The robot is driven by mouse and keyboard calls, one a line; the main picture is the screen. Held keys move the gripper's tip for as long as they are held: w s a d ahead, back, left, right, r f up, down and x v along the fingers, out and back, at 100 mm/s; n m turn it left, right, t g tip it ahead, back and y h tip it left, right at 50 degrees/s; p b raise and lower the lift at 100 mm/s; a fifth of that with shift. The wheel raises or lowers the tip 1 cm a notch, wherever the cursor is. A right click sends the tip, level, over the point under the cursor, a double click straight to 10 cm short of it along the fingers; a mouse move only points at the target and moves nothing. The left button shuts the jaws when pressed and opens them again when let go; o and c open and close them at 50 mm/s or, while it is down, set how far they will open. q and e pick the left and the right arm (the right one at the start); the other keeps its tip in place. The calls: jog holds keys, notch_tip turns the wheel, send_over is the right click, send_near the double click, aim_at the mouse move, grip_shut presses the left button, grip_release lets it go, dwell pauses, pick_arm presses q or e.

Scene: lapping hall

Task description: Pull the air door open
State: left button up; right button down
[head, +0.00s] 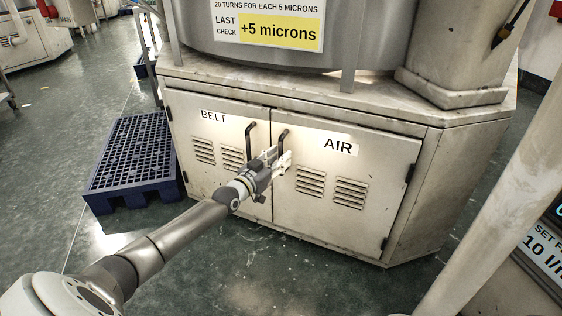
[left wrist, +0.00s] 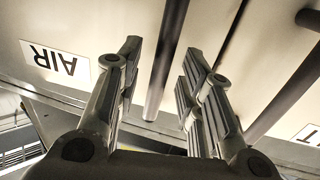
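The air door (head: 385,175) is the right-hand door of a worn metal cabinet, labelled AIR, and it looks shut. Its dark bar handle (head: 283,136) stands near the middle seam. My left gripper (head: 282,160) is at this handle, hiding its lower part in the head view. In the left wrist view my gripper (left wrist: 160,62) is open, with the air handle (left wrist: 166,60) between its fingers and a gap on both sides. The AIR label (left wrist: 55,62) shows upside down there. My right gripper is not in view.
The belt door (head: 222,175), also shut, is on the left with its own handle (head: 250,140) close to my gripper. A blue pallet (head: 130,155) lies left of the cabinet. A pale post (head: 490,215) stands at the right. The floor (head: 290,275) before the doors looks clear.

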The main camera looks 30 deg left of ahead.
pick_arm(q)
jog(key=shift+w+b, duration=0.3)
jog(key=shift+w, duration=0.5)
jog(key=shift+c, duration=0.4)
grip_shut()
